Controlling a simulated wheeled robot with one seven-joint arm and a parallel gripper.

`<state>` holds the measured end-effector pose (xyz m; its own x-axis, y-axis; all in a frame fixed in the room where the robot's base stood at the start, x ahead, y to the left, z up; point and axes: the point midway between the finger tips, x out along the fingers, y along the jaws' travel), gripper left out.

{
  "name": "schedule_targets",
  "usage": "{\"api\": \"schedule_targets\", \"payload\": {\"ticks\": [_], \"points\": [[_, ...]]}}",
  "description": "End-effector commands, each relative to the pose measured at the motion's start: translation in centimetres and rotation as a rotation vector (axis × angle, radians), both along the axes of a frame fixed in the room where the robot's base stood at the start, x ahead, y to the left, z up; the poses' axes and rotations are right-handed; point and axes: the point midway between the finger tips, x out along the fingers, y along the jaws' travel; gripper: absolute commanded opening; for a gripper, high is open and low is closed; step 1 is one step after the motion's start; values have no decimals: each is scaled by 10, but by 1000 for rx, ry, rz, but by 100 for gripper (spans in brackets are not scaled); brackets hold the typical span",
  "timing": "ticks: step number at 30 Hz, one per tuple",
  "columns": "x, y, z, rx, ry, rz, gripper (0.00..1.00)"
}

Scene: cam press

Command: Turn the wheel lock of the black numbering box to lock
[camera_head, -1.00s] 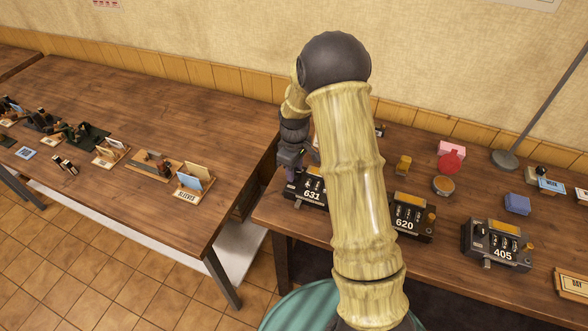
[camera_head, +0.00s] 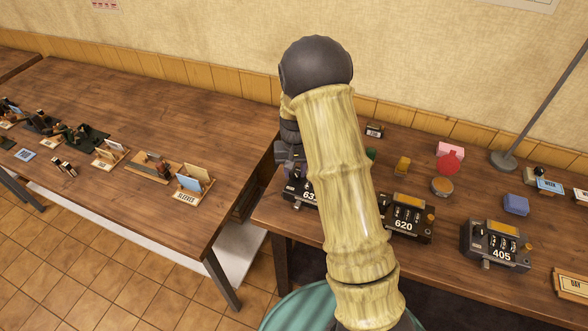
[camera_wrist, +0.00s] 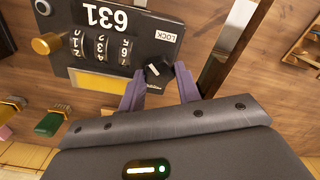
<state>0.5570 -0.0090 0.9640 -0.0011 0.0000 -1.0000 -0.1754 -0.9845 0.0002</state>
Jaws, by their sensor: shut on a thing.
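The black numbering box (camera_wrist: 108,45) reads 631 and shows upside down at the top of the wrist view. It has a yellow panel, digit wheels, a brass knob (camera_wrist: 46,44) and a LOCK label. The wheel lock (camera_wrist: 156,72), a small dark knob with a white mark, sits at the box's edge beside that label. My gripper (camera_wrist: 160,82) has its purple fingers on either side of the wheel lock, shut on it. The mark points obliquely; its exact setting is hard to tell. In the head view my arm partly covers the box (camera_head: 304,195), and the fingertips are hidden.
Two more dark numbering boxes, 620 (camera_head: 404,226) and 405 (camera_head: 497,250), stand to the right. A blue block (camera_head: 516,204), a round tin (camera_head: 442,187) and a lamp base (camera_head: 503,161) lie behind them. A gap separates this table from the left table (camera_head: 150,110).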

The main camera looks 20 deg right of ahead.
Motion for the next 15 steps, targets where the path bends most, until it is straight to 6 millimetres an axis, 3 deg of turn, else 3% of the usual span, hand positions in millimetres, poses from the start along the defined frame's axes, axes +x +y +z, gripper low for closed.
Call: {"api": "schedule_targets", "payload": {"ticks": [15], "points": [[1, -2, 3, 0, -6, -459, 10]]}}
